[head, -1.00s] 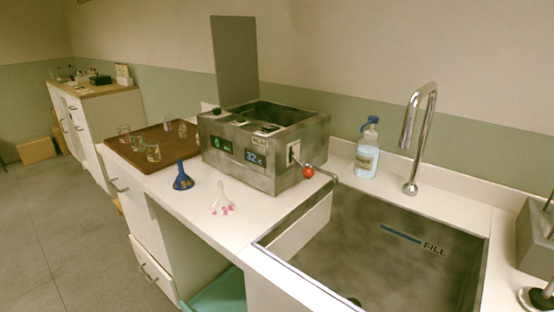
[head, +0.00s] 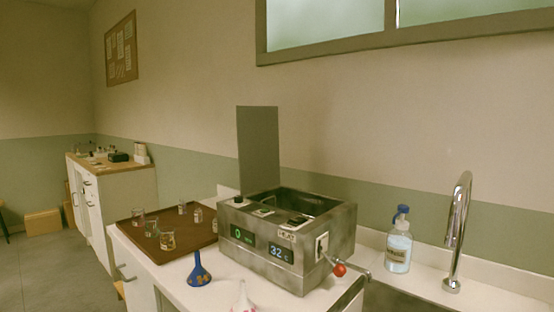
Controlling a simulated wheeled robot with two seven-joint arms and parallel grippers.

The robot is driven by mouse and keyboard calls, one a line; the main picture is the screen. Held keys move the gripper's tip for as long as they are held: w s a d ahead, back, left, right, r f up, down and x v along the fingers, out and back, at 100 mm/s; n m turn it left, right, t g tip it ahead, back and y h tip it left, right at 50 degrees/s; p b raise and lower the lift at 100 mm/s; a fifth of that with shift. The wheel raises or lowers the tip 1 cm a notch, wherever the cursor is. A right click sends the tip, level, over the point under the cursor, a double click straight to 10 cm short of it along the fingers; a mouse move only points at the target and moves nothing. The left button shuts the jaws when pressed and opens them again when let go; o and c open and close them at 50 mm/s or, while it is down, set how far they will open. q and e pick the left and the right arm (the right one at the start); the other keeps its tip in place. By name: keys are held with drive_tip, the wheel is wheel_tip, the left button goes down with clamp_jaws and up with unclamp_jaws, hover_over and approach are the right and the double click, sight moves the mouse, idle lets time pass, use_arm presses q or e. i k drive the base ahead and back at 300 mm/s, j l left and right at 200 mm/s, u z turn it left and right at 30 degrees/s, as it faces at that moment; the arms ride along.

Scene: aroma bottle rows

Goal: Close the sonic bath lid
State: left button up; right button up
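The sonic bath (head: 268,250) is a grey metal box on the white counter. Its display panel faces me and reads 0 and 32. Its lid (head: 258,147) is a flat grey panel that stands upright at the back left of the bath, so the tank (head: 308,203) is open at the top. A lever with a red knob (head: 339,270) sticks out of the bath's right side. Neither of my grippers shows in the head view.
A brown tray (head: 190,250) with several small glass beakers lies left of the bath. A blue funnel (head: 199,271) and a white funnel (head: 242,299) stand in front. A blue-capped bottle (head: 398,247) and a chrome faucet (head: 457,235) are to the right, by the sink.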

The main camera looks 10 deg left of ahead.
sight(258, 134)
drive_tip(key=i+j+z, duration=0.3)
drive_tip(key=j, duration=0.6)
drive_tip(key=i+j+z, duration=0.1)
drive_tip(key=j+z, duration=0.2)
drive_tip(key=j, duration=0.55)
drive_tip(key=j+z, duration=0.3)
drive_tip(key=j, duration=0.65)
drive_tip(key=j+z, duration=0.3)
drive_tip(key=j, duration=0.7)
drive_tip(key=k+j+z, duration=0.1)
drive_tip(key=j+z, duration=0.2)
drive_tip(key=j, duration=0.6)
drive_tip(key=j+z, duration=0.15)
